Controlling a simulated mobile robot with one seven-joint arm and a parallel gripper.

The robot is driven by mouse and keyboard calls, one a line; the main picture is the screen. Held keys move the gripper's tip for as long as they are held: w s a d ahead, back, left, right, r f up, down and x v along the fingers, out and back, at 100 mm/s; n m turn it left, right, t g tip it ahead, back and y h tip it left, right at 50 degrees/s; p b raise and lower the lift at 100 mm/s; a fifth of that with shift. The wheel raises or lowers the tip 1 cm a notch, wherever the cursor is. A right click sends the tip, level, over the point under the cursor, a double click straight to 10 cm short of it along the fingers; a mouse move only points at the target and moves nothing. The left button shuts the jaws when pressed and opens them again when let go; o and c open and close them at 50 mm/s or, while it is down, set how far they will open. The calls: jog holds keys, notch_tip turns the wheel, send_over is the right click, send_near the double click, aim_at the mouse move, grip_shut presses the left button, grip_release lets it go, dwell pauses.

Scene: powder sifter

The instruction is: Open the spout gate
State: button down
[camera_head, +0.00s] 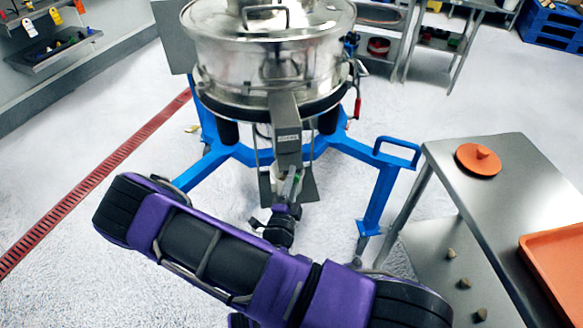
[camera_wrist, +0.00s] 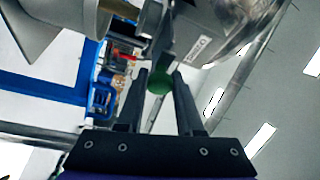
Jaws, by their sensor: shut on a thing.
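The steel powder sifter (camera_head: 265,60) stands at the top of the head view on a blue frame. Its spout (camera_head: 287,140) slopes down toward me, and its labelled side also shows in the wrist view (camera_wrist: 190,45). A green round knob (camera_wrist: 160,84), which I take to be the gate's handle, sits by the spout. My gripper (camera_wrist: 160,76) has one finger on each side of the knob and is shut on it. In the head view my gripper (camera_head: 293,183) is small and close below the spout. The gate plate itself is hard to make out.
A blue frame leg with a handle (camera_head: 397,150) stands right of the spout. A steel table (camera_head: 500,185) at the right holds an orange lid (camera_head: 478,160) and an orange tray (camera_head: 555,260). A red floor grate (camera_head: 95,185) runs along the left. Open floor surrounds the frame.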

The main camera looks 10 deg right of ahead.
jog(key=c, duration=0.5)
grip_release()
jog(key=shift+c, duration=0.2)
jog(key=v, duration=1.7)
jog(key=shift+s, duration=0.2)
